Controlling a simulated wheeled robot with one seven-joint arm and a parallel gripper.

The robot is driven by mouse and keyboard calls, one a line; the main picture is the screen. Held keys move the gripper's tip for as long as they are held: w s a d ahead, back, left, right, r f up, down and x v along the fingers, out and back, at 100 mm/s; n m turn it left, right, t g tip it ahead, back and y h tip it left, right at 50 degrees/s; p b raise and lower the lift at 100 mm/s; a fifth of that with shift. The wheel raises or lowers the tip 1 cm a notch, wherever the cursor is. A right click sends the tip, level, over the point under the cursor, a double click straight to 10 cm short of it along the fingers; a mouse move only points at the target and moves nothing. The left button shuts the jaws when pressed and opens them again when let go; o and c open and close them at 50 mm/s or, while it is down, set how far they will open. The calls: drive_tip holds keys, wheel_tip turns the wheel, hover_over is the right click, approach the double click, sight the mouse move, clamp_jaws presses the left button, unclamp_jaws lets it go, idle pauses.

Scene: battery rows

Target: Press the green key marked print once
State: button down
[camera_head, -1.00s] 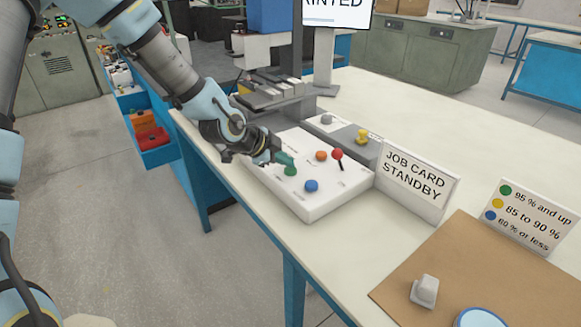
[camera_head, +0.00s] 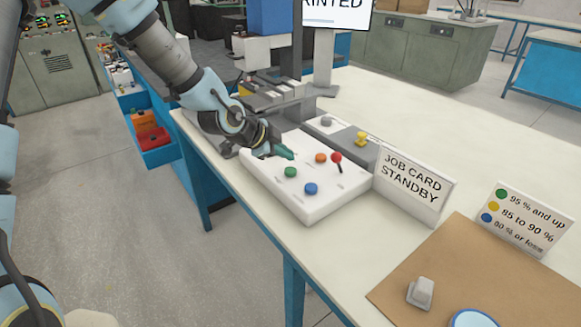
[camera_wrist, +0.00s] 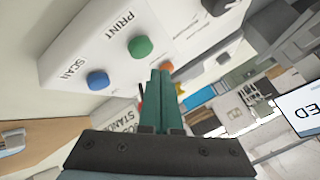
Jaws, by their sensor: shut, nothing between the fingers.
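The green key (camera_head: 291,172) is a round button on the white panel (camera_head: 318,209). In the wrist view the green key (camera_wrist: 140,47) has the word PRINT beside it. My gripper (camera_head: 289,154) is shut and empty, its green fingers above the panel, behind the green key in the head view and apart from it. In the wrist view the fingertips (camera_wrist: 160,73) lie just below and right of the green key.
The panel also has a blue key (camera_head: 311,188), marked SCAN in the wrist view, an orange key (camera_head: 320,157) and a red-knobbed lever (camera_head: 336,158). A JOB CARD STANDBY sign (camera_head: 415,183) stands to the right. A grey unit with a yellow knob (camera_head: 361,139) is behind.

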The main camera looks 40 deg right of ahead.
sight(287, 171)
drive_tip(key=shift+r+p, duration=1.05)
drive_tip(key=shift+r, duration=0.8)
drive_tip(key=shift+f, duration=0.1)
drive_tip(key=w+a+r+n+t+y, duration=0.1)
drive_tip(key=w+a+n+y, duration=0.35)
drive_tip(key=a, duration=0.85)
drive_tip(key=w+a+r+n+t+y, duration=0.15)
drive_tip(key=w+a+n, duration=0.5)
drive_tip(key=a, duration=0.65)
drive_tip(key=s+a+r+n+y, duration=0.1)
drive_tip(key=s+a+r+n, duration=0.1)
drive_tip(key=a+n, duration=0.5)
drive_tip(key=s+a+r+n+g+y, duration=0.1)
drive_tip(key=s+a+n, duration=0.4)
drive_tip(key=a, duration=0.9)
drive_tip(key=shift+a+r+n+y, duration=0.4)
drive_tip(key=shift+r+n+y, duration=0.15)
drive_tip(key=shift+n, duration=0.65)
drive_tip(key=shift+s, duration=0.1)
